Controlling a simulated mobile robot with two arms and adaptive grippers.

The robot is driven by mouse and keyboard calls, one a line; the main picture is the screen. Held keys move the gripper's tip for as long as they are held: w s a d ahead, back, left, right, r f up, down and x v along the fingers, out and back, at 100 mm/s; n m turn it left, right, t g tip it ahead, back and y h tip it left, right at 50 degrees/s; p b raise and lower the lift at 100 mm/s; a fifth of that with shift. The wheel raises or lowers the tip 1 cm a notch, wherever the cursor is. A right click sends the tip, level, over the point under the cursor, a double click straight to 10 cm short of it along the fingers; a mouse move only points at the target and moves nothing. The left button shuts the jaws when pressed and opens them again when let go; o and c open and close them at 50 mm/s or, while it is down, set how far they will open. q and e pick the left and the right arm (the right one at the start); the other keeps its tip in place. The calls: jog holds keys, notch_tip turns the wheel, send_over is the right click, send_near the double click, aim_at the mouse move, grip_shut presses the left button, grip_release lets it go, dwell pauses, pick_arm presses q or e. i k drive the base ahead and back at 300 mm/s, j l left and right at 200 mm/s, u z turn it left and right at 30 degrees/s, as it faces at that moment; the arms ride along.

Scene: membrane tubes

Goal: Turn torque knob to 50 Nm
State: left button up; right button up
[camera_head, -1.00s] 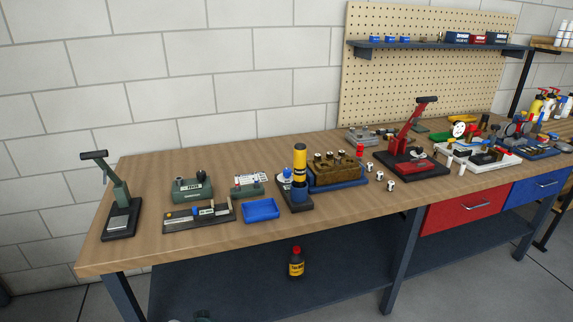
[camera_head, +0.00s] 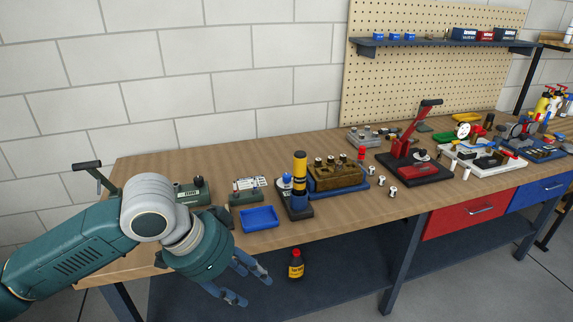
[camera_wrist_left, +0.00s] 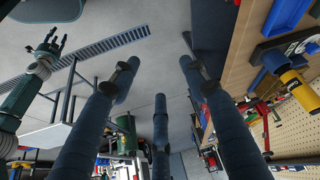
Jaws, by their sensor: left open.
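I cannot tell for sure which part is the torque knob, and no 50 Nm mark is readable. One green box (camera_head: 190,192) with a dark top part is partly behind my left arm. A second green box (camera_head: 246,197) with a pale labelled panel stands right of it. A yellow-and-black cylinder (camera_head: 300,172) stands on a dark base with a blue-and-white part beside it; it also shows in the left wrist view (camera_wrist_left: 300,88). My left gripper (camera_head: 248,283) is open and empty, off the bench's front edge. My right gripper (camera_wrist_left: 47,48) shows in the left wrist view, fingers spread.
A blue tray (camera_head: 259,219) lies near the front edge. A brown block on a blue base (camera_head: 352,184) and a red lever press (camera_head: 412,150) stand further right. A bottle (camera_head: 296,264) is on the lower shelf. The bench's left front (camera_head: 130,262) is bare wood.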

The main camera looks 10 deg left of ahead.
aim_at(286, 177)
jog(key=i, duration=1.8)
